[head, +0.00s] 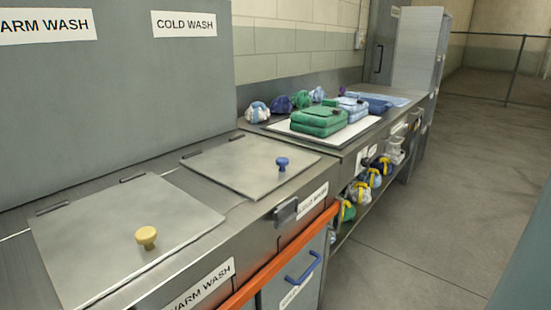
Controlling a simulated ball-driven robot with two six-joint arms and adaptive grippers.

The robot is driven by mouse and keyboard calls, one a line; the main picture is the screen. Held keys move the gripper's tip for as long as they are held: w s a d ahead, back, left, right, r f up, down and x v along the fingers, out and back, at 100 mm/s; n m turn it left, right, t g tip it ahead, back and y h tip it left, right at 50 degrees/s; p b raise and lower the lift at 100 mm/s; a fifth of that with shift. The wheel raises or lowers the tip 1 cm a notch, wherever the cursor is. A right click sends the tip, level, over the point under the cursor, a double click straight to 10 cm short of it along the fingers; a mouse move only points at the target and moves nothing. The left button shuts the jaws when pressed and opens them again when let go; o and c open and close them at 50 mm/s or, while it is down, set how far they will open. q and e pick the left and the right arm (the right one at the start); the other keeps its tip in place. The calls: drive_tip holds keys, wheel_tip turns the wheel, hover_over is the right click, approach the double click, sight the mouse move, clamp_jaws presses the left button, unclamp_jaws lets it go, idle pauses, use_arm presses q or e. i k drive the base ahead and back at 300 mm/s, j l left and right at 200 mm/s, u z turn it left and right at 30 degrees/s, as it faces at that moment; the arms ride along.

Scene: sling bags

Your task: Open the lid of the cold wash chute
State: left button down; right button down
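The cold wash lid (240,165) is a flat grey metal plate with a blue knob (282,163) near its right edge. It lies shut on the counter, below the COLD WASH sign (184,24) on the back panel. Its hinges are along the far left edge. Neither of my grippers is in view.
The warm wash lid (110,235) with a yellow knob (146,237) lies shut at the front left. Green bags (318,120) and blue ones lie on a white board farther back. An orange rail (275,265) runs along the counter front. The floor at right is clear.

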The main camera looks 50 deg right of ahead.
sight(253, 167)
drive_tip(key=z, duration=1.55)
drive_tip(key=u, duration=0.25)
drive_tip(key=i+l+u, duration=0.15)
drive_tip(key=l+u, duration=0.75)
drive_tip(key=i+j, duration=0.05)
